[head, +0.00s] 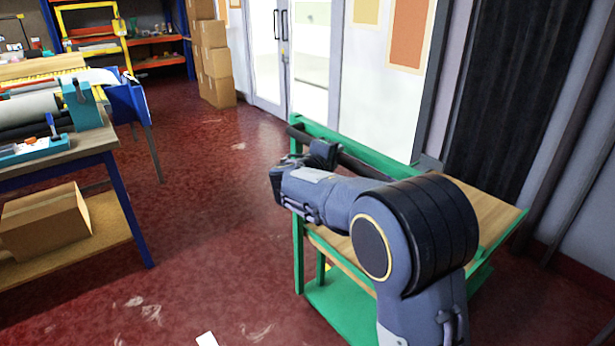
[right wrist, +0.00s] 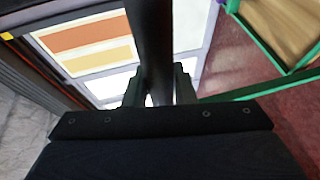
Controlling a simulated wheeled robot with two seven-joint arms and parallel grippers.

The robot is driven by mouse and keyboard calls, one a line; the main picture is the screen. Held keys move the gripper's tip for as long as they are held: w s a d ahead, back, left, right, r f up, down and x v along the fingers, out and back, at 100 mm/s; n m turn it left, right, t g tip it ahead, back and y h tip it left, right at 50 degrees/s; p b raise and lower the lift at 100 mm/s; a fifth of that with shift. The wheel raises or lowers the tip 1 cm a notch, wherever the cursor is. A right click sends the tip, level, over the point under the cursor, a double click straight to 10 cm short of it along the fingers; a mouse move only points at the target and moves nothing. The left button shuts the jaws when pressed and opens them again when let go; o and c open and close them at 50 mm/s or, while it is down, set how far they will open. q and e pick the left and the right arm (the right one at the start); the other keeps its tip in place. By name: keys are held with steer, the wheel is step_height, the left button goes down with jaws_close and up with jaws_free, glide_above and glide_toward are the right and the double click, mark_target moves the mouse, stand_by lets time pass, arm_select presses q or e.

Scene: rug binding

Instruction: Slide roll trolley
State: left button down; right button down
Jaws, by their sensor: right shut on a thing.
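The roll trolley (head: 495,214) is a green frame with a wooden top and a green lower shelf, standing on the red floor at the right of the head view. My right gripper (head: 322,153) is at this bar, with my arm hiding much of the trolley top. In the right wrist view, my right gripper (right wrist: 158,88) is shut on the dark bar (right wrist: 155,45), with a finger on each side. The trolley's green frame and wooden surface (right wrist: 280,28) show at the upper right there. My left gripper is out of view.
A workbench (head: 75,158) with rolls and tools stands at the left, a cardboard box (head: 45,222) on its lower shelf. Stacked boxes (head: 215,65) and glass doors (head: 285,50) are at the back. Red floor (head: 215,200) lies open between bench and trolley. A wall is close at right.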

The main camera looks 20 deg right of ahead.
steer(key=w+d+p, duration=0.1)
steer(key=w+d, duration=0.3)
steer(key=d, duration=0.8)
steer(key=w+d+p, duration=0.1)
steer(key=w+d, duration=0.3)
steer(key=d, duration=0.8)
steer(key=shift+d, duration=0.35)
steer(key=c, duration=1.2)
jaws_free()
steer(key=shift+a, duration=0.1)
steer(key=b+v, duration=0.3)
steer(key=v, duration=0.4)
steer(key=shift+s+a, duration=0.25)
